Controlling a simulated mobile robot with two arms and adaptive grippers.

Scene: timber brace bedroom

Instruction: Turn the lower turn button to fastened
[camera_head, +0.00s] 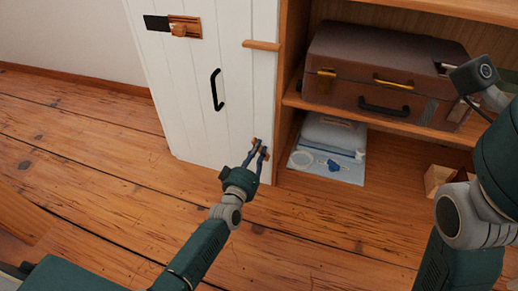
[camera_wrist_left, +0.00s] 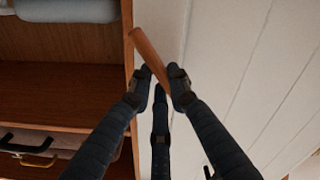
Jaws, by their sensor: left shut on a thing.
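The lower turn button (camera_wrist_left: 148,52) is a small wooden bar at the edge of the white door (camera_head: 206,85). In the left wrist view it lies tilted, with one end near the cabinet's wooden upright. My left gripper (camera_head: 259,147) is shut on this button; in the left wrist view its fingertips (camera_wrist_left: 165,84) sit on either side of the bar's near end. In the head view the fingers hide most of the button. The upper turn button (camera_head: 262,45) lies level across the door edge. My right arm shows at the right, its fingers out of view.
The door has a black handle (camera_head: 217,90) and a wooden slide latch (camera_head: 180,27). The open shelf beside it holds a brown suitcase (camera_head: 375,65). Below lie folded cloth (camera_head: 333,132) and a blue-white sheet (camera_head: 312,166). A wooden block (camera_head: 437,180) stands right. Floor in front is clear.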

